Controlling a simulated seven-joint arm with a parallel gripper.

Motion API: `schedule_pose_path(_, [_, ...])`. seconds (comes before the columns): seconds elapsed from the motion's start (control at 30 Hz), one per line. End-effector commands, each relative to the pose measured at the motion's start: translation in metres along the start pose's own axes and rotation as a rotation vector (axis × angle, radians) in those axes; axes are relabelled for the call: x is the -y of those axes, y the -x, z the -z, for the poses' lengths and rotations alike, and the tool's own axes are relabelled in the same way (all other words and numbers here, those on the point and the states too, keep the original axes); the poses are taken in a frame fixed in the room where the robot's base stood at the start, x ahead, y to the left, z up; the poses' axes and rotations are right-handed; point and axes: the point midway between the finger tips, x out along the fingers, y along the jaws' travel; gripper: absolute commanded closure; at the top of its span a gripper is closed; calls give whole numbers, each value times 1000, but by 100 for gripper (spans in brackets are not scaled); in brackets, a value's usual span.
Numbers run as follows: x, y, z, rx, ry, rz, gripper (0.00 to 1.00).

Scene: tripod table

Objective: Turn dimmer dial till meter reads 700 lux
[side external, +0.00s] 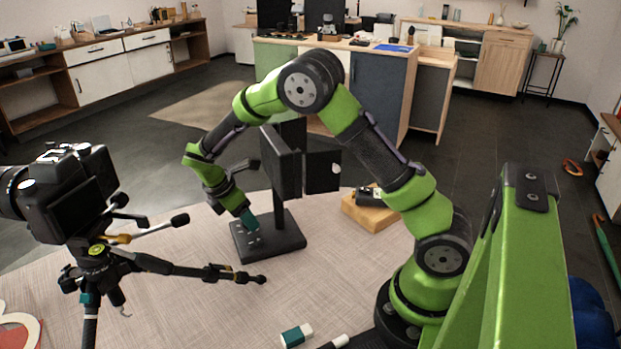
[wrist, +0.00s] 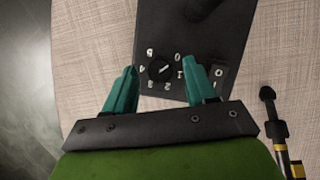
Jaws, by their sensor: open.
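The lamp has a black base (side external: 285,243) on the table, with an upright post and dark panels (side external: 285,160) above it. In the wrist view its base (wrist: 205,35) carries a small round black dimmer dial (wrist: 160,70), ringed by white numbers. A light mark on the dial seems to point to the upper right. My gripper (side external: 248,217) is low over the base. In the wrist view my gripper (wrist: 161,67) is open, its teal fingers on either side of the dial; I cannot tell whether they touch it. I can make out no lux reading.
A small dark device (side external: 369,196) sits on a wooden block (side external: 375,215) right of the lamp. A camera on a tripod (side external: 85,195) stands at left, its handle reaching towards the base. A switch (wrist: 218,80) lies right of the dial. A teal-and-white object (side external: 297,335) lies in front.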

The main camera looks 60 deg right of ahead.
Motion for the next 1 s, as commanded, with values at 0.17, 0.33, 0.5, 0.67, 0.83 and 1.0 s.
schedule_pose_path(0.17, [0,-6,0,0,-1,0,44])
schedule_pose_path(0.33, [0,-6,0,-1,-1,0,44])
schedule_pose_path(0.5, [0,-6,0,0,-1,0,66])
schedule_pose_path(0.67, [0,-6,0,0,-1,0,90])
schedule_pose_path(0.83, [0,-6,0,0,-2,1,100])
schedule_pose_path(1.0, [0,-5,0,-1,-28,12,100])
